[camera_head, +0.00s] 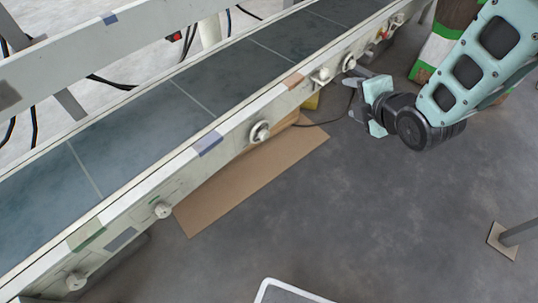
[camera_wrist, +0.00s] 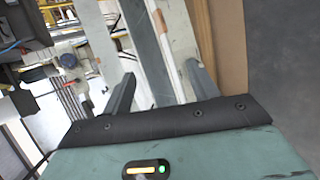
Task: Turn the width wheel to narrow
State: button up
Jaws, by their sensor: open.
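A pale round wheel (camera_head: 259,132) with a dark centre sits on the conveyor's side rail, near the middle of the head view. Other pale knobs, such as a lower one (camera_head: 162,210) and an upper one (camera_head: 320,76), sit along the same rail. No readable label shows which is the width wheel. My gripper (camera_head: 353,96) is beside the rail at upper right, to the right of the round wheel and apart from it. It is open and empty. In the wrist view its two fingers (camera_wrist: 160,70) stand apart, with the pale rail beyond; I cannot make out a wheel there.
The conveyor belt (camera_head: 150,115) and its rail (camera_head: 205,150) run diagonally across the head view. A brown cardboard sheet (camera_head: 240,185) lies on the floor below. A dark cable runs near my gripper. A post foot (camera_head: 502,241) stands at right. Grey floor between is clear.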

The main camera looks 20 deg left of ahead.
jog(key=w+a+f+n+t+y+b, duration=0.1)
jog(key=a+f+n+y+b, duration=0.1)
jog(key=f+n+b, duration=0.5)
jog(key=w+a+f+n+y+b, duration=0.15)
jog(key=f+b, duration=0.35)
jog(key=f, duration=0.5)
jog(key=n+g+y+b, duration=0.3)
jog(key=n+y+b, duration=0.3)
jog(key=n+b, duration=0.65)
send_near(266, 137)
jog(key=shift+n, duration=0.6)
jog(key=b+x, duration=0.7)
jog(key=shift+w+a+f, duration=0.1)
jog(key=shift+w+a, duration=0.1)
jog(key=shift+a, duration=0.15)
jog(key=shift+w+a, duration=0.2)
jog(key=shift+a, duration=0.25)
jog(key=c, duration=1)
